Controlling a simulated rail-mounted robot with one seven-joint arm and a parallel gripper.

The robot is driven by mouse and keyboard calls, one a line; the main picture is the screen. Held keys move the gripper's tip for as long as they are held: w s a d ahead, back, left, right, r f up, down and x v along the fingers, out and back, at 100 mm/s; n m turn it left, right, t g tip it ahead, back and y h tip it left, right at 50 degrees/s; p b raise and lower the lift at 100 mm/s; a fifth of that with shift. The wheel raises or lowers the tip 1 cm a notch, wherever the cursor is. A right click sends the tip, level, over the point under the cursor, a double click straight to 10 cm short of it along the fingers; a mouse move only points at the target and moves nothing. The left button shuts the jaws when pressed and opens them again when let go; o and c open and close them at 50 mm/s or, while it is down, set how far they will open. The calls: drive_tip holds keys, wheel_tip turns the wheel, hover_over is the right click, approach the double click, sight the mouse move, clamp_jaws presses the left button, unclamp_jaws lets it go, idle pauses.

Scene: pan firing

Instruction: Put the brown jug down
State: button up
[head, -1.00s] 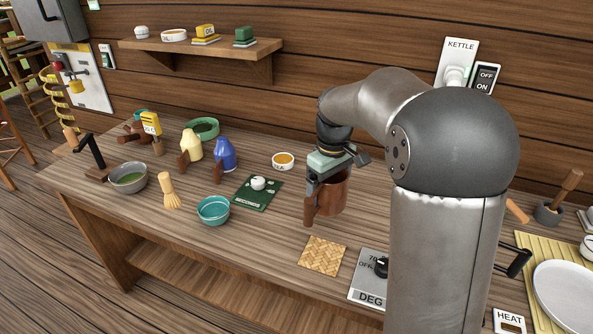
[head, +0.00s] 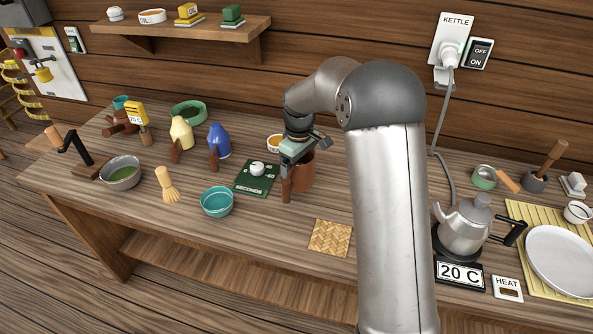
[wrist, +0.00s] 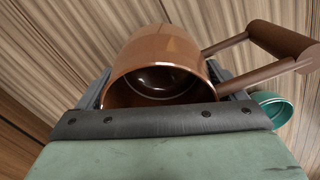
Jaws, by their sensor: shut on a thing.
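The brown jug (head: 304,172) is upright above or on the wooden counter, just right of the green seconds mat (head: 246,190). Its wooden handle (head: 286,190) faces the front. My gripper (head: 299,150) is shut on the jug near its rim. In the wrist view the jug (wrist: 155,55) lies between the jaws, its glossy inside looking empty, and its handle (wrist: 285,40) sticks out to the right. I cannot tell whether the jug's base touches the counter.
A teal bowl (head: 217,202) and a woven mat (head: 330,238) are in front of the jug. Blue (head: 219,141) and cream (head: 181,133) bottles stand to the left. A small amber-filled dish (head: 275,143) is just behind. A kettle (head: 466,225) stands at the right. Bare counter lies between the jug and the woven mat.

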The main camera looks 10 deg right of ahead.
sight(296, 175)
drive_tip(key=shift+w+a+f, duration=0.3)
drive_tip(key=shift+w+f, duration=0.35)
drive_tip(key=shift+f, duration=0.1)
drive_tip(key=shift+w+f+p, duration=0.1)
drive_tip(key=shift+f+p, duration=0.25)
drive_tip(key=shift+f, duration=1.25)
drive_tip(key=shift+f, duration=0.2)
drive_tip(key=o, duration=0.9)
drive_tip(key=shift+c, duration=0.2)
drive_tip(key=shift+r, duration=0.1)
